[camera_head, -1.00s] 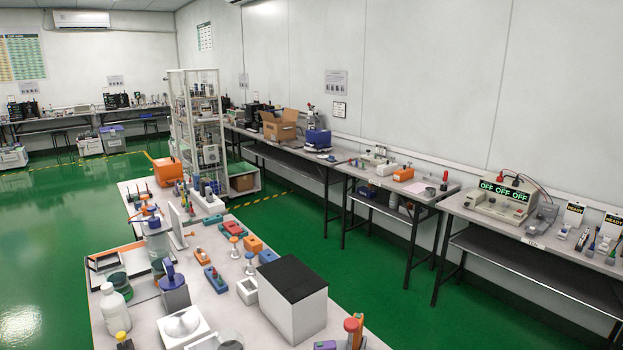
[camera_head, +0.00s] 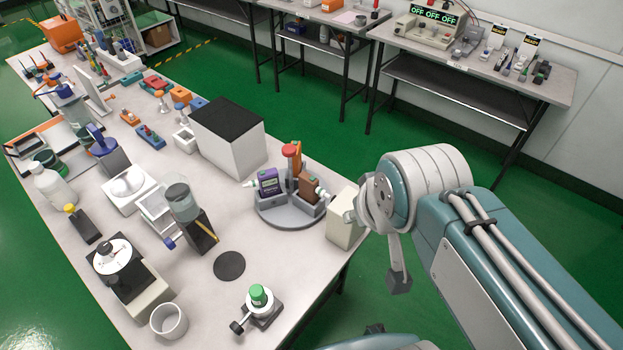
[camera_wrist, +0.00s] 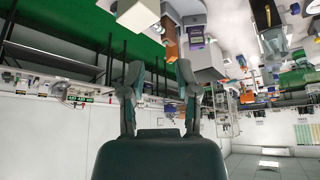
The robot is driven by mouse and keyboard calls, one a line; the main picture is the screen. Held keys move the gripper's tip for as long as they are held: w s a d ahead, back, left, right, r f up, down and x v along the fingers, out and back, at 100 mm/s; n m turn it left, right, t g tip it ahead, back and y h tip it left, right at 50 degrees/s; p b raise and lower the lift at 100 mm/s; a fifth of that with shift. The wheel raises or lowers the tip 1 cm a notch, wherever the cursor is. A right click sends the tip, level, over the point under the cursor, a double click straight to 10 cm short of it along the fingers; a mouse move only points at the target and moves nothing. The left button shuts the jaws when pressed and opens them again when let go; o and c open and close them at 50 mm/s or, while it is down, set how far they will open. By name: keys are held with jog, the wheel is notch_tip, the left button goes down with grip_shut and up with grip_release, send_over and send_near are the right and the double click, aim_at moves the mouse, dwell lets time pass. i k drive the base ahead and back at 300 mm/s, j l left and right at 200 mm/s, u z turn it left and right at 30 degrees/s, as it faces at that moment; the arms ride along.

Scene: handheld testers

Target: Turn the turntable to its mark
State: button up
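The turntable (camera_head: 272,217) is a grey round disc on the white bench in the head view. It carries a purple-fronted device, a red-topped post, an orange piece and a brown block. A pale pointer-like piece sticks out at its left; I cannot make out the mark. In the wrist view, which is upside down, the purple device (camera_wrist: 196,38) shows near the top. My gripper (camera_wrist: 158,72) has its two fingers apart, with nothing between them. In the head view my wrist is right of the turntable, apart from it, and the fingers are mostly hidden.
A beige box (camera_head: 345,227) stands right of the turntable, close to my wrist. A black-topped white box (camera_head: 230,135) stands behind it. A green-topped fixture (camera_head: 259,302), a black disc (camera_head: 229,265) and a dispenser (camera_head: 183,204) are nearer. Some bench between them is bare.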

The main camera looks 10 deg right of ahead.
aim_at(287, 210)
jog(key=i+l+u, duration=0.25)
jog(key=l+u, duration=0.2)
jog(key=i+l+u, duration=0.15)
jog(key=l+u, duration=0.35)
jog(key=l, duration=0.2)
jog(key=l+u, duration=0.45)
jog(key=l, duration=0.2)
jog(key=l+u, duration=0.45)
jog(key=l, duration=0.2)
